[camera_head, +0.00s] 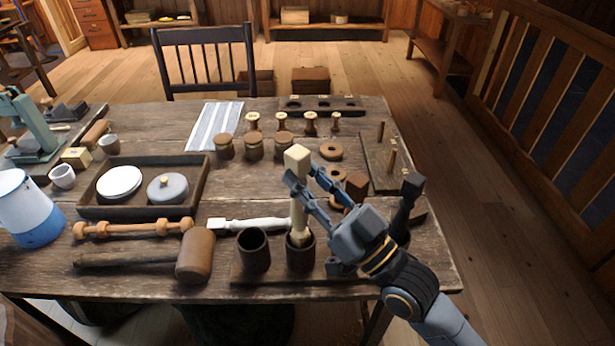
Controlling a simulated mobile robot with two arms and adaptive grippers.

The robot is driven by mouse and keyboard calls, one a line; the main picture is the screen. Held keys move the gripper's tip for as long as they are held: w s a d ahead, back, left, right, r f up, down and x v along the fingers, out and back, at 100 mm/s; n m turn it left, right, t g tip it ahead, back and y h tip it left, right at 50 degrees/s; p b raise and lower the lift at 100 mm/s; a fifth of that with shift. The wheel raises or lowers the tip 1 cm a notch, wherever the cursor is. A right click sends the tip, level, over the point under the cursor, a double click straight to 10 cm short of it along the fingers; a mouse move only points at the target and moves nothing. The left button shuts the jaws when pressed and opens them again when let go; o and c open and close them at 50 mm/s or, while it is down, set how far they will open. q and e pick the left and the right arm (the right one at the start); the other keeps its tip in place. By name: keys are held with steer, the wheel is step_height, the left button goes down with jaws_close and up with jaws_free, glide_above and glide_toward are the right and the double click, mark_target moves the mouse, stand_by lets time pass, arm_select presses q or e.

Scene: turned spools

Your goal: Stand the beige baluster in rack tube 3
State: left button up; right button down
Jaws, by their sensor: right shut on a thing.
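The beige baluster (298,196) is upright, with its square top up. My right gripper (303,178) is shut on its upper part. The baluster's lower end is at the mouth of a dark round tube (301,258) of the rack (275,277) and looks to be inside the rim; how deep, I cannot tell. Another tube (254,251) to its left is empty. My gripper and wrist cover much of the rack's right part. A dark baluster (410,195) stands upright there, its base mostly hidden. I cannot read tube numbers. My left gripper is out of view.
A white baluster (245,224) lies behind the tubes. A mallet (195,255) and a turned wooden spindle (130,229) lie to the left, near a tray (144,211) with lids. Several spools (254,146) and rings (331,151) stand behind. A peg board (378,165) is at the right.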

steer(key=shift+f+b, duration=0.3)
steer(key=shift+f, duration=0.35)
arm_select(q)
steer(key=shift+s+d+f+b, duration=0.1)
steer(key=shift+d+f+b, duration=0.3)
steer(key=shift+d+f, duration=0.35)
arm_select(e)
steer(key=shift+f, duration=0.6)
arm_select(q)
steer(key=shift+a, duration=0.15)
arm_select(e)
steer(key=c, duration=1)
jaws_free()
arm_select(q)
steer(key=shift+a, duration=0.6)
arm_select(e)
steer(key=v, duration=0.8)
